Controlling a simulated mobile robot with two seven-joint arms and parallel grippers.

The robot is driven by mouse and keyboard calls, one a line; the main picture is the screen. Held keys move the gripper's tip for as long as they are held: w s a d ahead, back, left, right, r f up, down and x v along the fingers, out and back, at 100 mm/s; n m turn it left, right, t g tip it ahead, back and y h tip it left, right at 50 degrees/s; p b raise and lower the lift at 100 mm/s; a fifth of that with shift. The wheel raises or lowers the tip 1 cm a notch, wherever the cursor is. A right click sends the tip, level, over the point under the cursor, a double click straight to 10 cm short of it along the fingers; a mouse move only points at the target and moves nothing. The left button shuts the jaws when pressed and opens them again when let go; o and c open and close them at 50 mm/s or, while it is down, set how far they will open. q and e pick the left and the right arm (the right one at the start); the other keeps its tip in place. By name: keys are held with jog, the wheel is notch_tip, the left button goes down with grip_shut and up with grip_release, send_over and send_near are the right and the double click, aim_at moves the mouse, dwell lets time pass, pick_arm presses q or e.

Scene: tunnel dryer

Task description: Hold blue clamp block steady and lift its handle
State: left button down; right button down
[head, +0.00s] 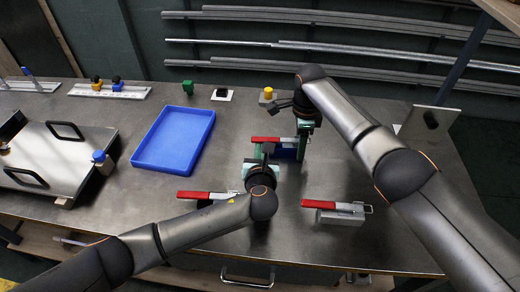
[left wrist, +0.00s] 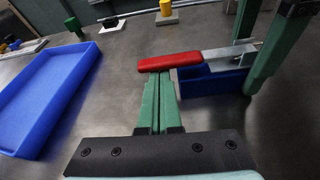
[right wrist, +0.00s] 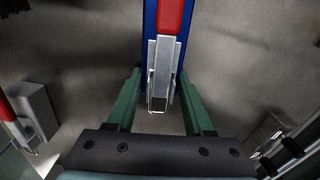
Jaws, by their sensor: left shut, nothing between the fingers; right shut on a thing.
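The blue clamp block (left wrist: 212,84) stands on the steel table, with its red handle (left wrist: 170,62) lying about level along its top and overhanging its left end. My right gripper (right wrist: 158,75) is shut on the block near its metal latch end, one green finger on each side. The block also shows in the head view (head: 286,154), partly hidden by my grippers. My left gripper (left wrist: 162,78) is shut and empty, its fingertips at the overhanging part of the handle. The tips seem to reach under the handle; I cannot tell whether they touch it.
Two other red-handled clamps lie on the table, one at the left (head: 205,195) and one with a grey block at the right (head: 338,216). A blue tray (head: 174,140) lies left of my grippers. A metal case (head: 58,160) stands further left. Small coloured pieces stand along the back.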

pick_arm(q)
jog(key=shift+r, duration=0.2)
jog(key=shift+r+m+y, duration=0.4)
jog(key=shift+r+m, duration=0.05)
jog(key=shift+m, duration=0.25)
jog(key=shift+d+r+m+y, duration=0.1)
jog(key=shift+r+m+y, duration=0.25)
jog(key=shift+r, duration=0.65)
jog(key=d+r+m+t+y, duration=0.1)
jog(key=d+r+m+y, duration=0.1)
jog(key=d+r+m, duration=0.3)
jog(key=shift+r+m+t+y, duration=0.3)
jog(key=shift+r+m+y, duration=0.05)
jog(key=shift+r+m, duration=0.55)
jog(key=shift+s+a+f, duration=0.1)
jog(key=shift+a+f, duration=0.1)
